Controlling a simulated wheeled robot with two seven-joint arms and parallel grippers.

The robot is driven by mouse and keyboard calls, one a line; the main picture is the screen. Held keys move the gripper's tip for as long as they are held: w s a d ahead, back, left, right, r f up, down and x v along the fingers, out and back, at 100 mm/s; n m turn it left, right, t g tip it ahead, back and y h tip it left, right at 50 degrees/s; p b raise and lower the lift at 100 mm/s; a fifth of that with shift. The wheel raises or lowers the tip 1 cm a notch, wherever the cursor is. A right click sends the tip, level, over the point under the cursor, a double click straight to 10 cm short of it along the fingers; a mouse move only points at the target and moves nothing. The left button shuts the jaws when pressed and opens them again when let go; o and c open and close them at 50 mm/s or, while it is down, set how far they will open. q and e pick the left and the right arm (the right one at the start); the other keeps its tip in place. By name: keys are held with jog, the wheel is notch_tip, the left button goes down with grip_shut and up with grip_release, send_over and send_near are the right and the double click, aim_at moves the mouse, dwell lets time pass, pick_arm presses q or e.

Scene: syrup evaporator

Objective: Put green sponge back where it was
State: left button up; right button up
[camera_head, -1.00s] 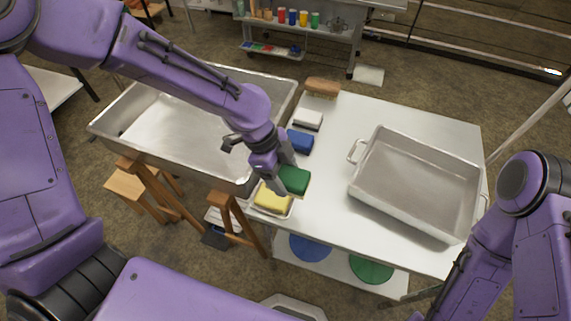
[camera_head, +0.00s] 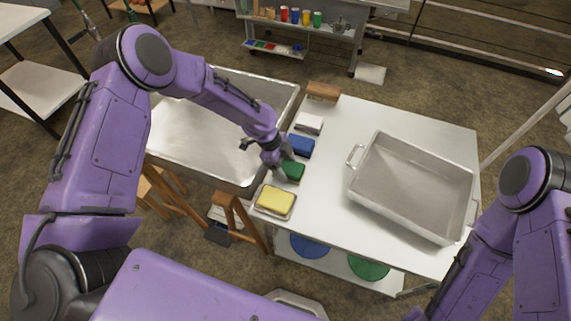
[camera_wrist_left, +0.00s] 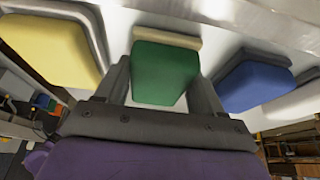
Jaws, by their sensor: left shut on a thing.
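The green sponge (camera_head: 293,171) is at the left edge of the white table, between the yellow sponge (camera_head: 275,200) and the blue sponge (camera_head: 300,145). In the left wrist view the green sponge (camera_wrist_left: 163,75) sits between the two fingers of my left gripper (camera_wrist_left: 165,88), with a pale layer along its far side. My left gripper (camera_head: 284,165) is shut on it. I cannot tell whether the sponge touches the tabletop. The yellow sponge lies on a small tray. My right arm shows at the right edge, but its gripper is out of view.
A white sponge (camera_head: 309,122) and a brown brush (camera_head: 323,91) lie farther back along the same table edge. A large metal pan (camera_head: 412,190) takes up the table's right side. A metal basin (camera_head: 195,140) stands left of the table. The tabletop's middle strip is clear.

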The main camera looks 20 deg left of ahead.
pick_arm(q)
jog(key=shift+f, duration=0.15)
jog(key=o, duration=1.1)
jog(key=shift+r, duration=0.25)
jog(key=shift+a+r, duration=0.15)
jog(key=shift+r, duration=0.1)
jog(key=b+v, duration=0.3)
jog(key=v, duration=0.8)
jog(key=shift+r, duration=0.2)
